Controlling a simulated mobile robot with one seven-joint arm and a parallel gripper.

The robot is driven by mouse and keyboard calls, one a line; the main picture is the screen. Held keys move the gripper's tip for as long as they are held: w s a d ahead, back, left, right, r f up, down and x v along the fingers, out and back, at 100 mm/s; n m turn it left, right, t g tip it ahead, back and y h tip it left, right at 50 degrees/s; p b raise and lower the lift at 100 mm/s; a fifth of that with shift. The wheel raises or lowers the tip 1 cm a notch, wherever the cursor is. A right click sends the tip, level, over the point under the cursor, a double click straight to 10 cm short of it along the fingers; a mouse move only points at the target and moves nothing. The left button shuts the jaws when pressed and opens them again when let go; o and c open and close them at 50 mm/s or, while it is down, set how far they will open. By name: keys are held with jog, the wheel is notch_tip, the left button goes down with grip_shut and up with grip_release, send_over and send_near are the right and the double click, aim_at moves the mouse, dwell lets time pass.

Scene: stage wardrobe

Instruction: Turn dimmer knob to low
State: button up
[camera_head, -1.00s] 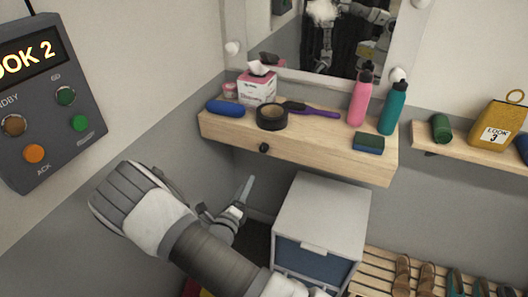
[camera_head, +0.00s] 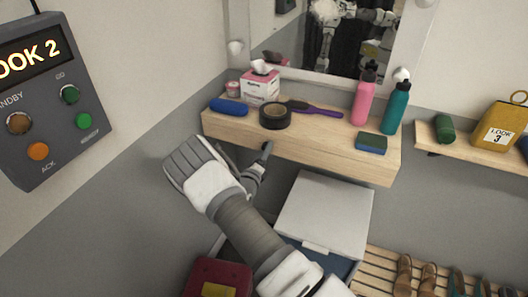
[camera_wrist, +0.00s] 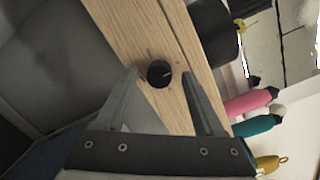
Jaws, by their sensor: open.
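The dimmer knob (camera_wrist: 158,73) is a small round black knob with a light pointer line, on the front face of the wooden vanity shelf (camera_head: 330,151). In the wrist view it sits between the two open fingers of my gripper (camera_wrist: 160,75), near their tips. I cannot tell whether either finger touches it. In the head view my gripper (camera_head: 262,152) is at the shelf's front face, and the knob is hidden behind it. Small marks show on the wood around the knob.
On the shelf stand a black round tin (camera_head: 275,116), a tissue box (camera_head: 260,87), a blue roll (camera_head: 228,107), a purple brush (camera_head: 318,111), pink (camera_head: 362,100) and teal (camera_head: 396,108) bottles and a sponge (camera_head: 371,143). A white-topped drawer unit (camera_head: 325,215) stands below.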

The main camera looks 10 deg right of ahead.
jog(key=shift+w+d, duration=0.1)
jog(key=shift+w, duration=0.05)
jog(key=shift+c, duration=0.2)
grip_shut()
jog(key=shift+m, duration=0.3)
jog(key=m+h+b, duration=0.1)
jog(key=m+b, duration=0.3)
jog(key=m, duration=0.5)
jog(key=m+b, duration=0.5)
jog(key=m, duration=0.4)
jog(key=shift+f+h+b, duration=0.2)
jog(key=shift+h+b, duration=0.1)
jog(key=shift+h, duration=0.1)
